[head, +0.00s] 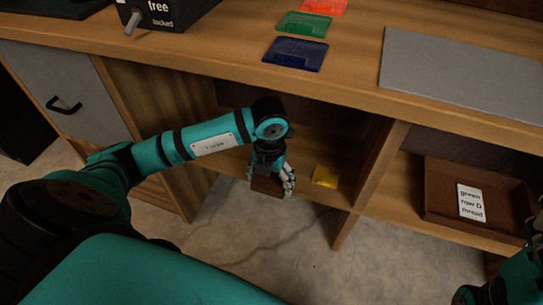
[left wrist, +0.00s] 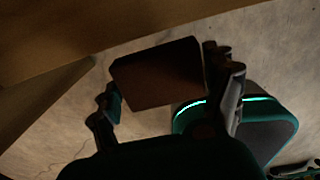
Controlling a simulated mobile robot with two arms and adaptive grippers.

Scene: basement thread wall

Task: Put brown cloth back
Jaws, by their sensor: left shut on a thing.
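The brown cloth (head: 266,187) is a small dark brown folded piece. My left gripper (head: 272,180) is shut on it, just in front of the open lower shelf of the wooden unit. In the left wrist view the brown cloth (left wrist: 160,73) sits between the two fingers of my left gripper (left wrist: 168,92), above the pale floor. Part of my right arm shows at the lower right of the head view; its fingers are not clear enough to read.
A yellow piece (head: 325,176) lies on the shelf right of my left gripper. A brown tray (head: 436,211) with a white label stands in the right compartment beyond a divider (head: 372,180). Blue (head: 295,54), green (head: 304,26) and red pieces and a grey mat (head: 465,75) lie on the counter.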

